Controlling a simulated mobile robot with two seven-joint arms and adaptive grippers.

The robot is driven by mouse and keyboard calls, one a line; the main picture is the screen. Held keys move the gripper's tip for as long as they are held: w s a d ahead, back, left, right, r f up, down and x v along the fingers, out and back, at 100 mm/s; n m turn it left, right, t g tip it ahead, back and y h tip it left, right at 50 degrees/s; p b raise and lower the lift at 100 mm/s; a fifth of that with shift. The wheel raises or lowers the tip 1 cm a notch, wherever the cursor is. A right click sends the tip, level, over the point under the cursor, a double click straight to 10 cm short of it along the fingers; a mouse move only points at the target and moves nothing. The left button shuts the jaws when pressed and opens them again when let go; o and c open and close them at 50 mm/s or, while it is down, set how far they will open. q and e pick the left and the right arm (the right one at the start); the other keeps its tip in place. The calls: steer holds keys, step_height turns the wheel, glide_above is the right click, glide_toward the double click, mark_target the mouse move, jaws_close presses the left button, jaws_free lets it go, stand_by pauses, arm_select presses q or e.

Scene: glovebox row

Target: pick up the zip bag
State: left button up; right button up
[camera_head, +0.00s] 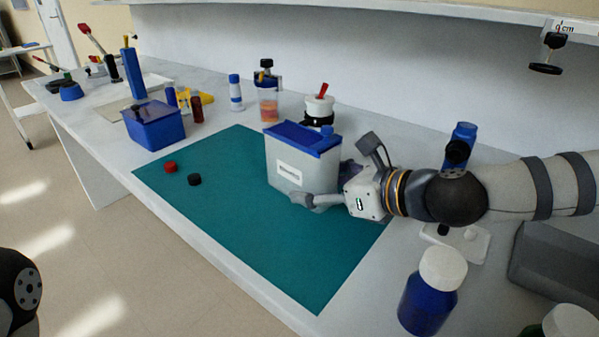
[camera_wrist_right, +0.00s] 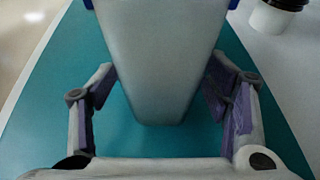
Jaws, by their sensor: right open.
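The zip bag (camera_head: 270,172) is a pale translucent bag with a blue zip top and a white label. It stands upright on the teal mat (camera_head: 240,240). My right gripper (camera_head: 322,188) is at the bag's right side, low down, with one finger in front of it and the other partly hidden behind it. In the right wrist view the bag (camera_wrist_right: 160,60) stands between the two open fingers (camera_wrist_right: 160,95), with a gap showing on each side. My left gripper is out of view.
Red (camera_head: 170,167) and black (camera_head: 194,180) caps lie on the mat. A blue box (camera_head: 154,126) stands beyond it. A cup (camera_head: 268,105) and a white jar (camera_head: 319,110) stand behind the bag. A blue bottle (camera_head: 428,298) stands at the front right. The mat's front is clear.

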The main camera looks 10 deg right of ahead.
steer(key=shift+x, duration=0.9)
steer(key=shift+r, duration=0.1)
steer(key=shift+c, duration=0.2)
steer(key=c, duration=1.2)
